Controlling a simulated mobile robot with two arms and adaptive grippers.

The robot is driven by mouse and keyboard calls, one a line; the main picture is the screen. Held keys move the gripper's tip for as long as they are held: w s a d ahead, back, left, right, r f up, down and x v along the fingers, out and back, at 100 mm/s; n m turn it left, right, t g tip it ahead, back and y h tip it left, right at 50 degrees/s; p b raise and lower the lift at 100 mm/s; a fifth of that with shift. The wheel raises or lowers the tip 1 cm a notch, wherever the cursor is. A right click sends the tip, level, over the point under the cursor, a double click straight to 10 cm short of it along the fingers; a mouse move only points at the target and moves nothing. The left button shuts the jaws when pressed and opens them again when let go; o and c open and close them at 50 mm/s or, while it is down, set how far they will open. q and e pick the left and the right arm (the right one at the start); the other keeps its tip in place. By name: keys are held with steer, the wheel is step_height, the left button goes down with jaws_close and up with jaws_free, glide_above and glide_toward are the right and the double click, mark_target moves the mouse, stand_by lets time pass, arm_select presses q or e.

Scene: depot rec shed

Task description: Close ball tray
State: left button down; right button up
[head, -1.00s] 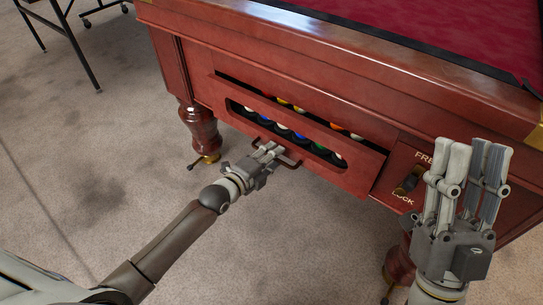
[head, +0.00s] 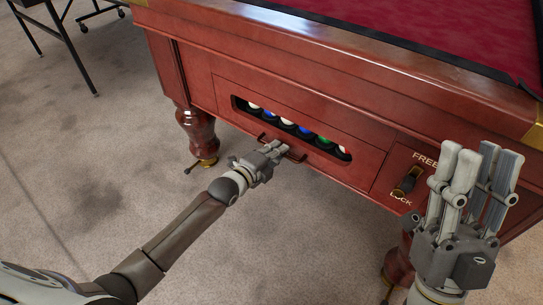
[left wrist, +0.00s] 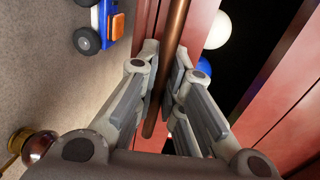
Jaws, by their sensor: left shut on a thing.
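The ball tray (head: 300,112) is a red-brown wooden panel in the side of the pool table. It sits about flush with the table side. A row of coloured balls (head: 285,121) shows through its long slot. My left gripper (head: 274,147) is shut on the tray's dark bar handle (head: 299,158). In the left wrist view the handle (left wrist: 176,35) runs between the fingers, and a white ball (left wrist: 216,30) shows beyond. My right gripper (head: 474,152) is open and empty, raised in front of the table's right part.
A FREE/LOCK lever (head: 408,182) is right of the tray. The table leg (head: 198,132) with a brass foot stands to the left. A dark-legged table (head: 65,35) is at the upper left. The carpet (head: 90,150) at left is mostly clear.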

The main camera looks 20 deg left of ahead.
arm_select(q)
steer(key=shift+r, duration=0.1)
steer(key=c, duration=1.5)
jaws_free()
steer(key=shift+w+d, duration=0.1)
steer(key=shift+w, duration=0.1)
steer(key=shift+s, duration=0.3)
steer(key=v, duration=1.1)
steer(key=shift+s+a, duration=0.2)
steer(key=shift+a, duration=0.05)
